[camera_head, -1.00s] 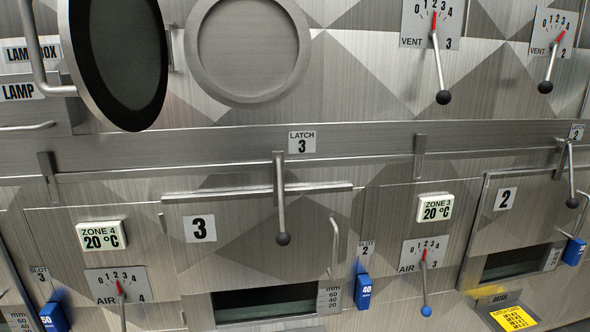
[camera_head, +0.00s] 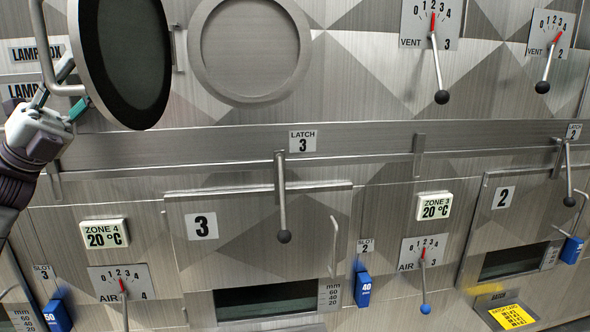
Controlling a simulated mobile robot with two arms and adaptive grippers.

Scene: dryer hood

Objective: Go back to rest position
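My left gripper (camera_head: 80,80) is at the left edge, in front of the lower LAMP label. The fingertips are close to the lower end of the bar handle (camera_head: 38,40) of the round dark lamp-box door (camera_head: 124,62), which stands swung out. I cannot tell whether they touch it. My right gripper is not in view.
The round port (camera_head: 250,50) is at the top. Latch 3 (camera_head: 281,200) hangs down over door 3 (camera_head: 240,235). Vent levers (camera_head: 438,70) are at the upper right, an air lever (camera_head: 423,275) below. Blue slot tabs (camera_head: 363,288) stick out low on the panel.

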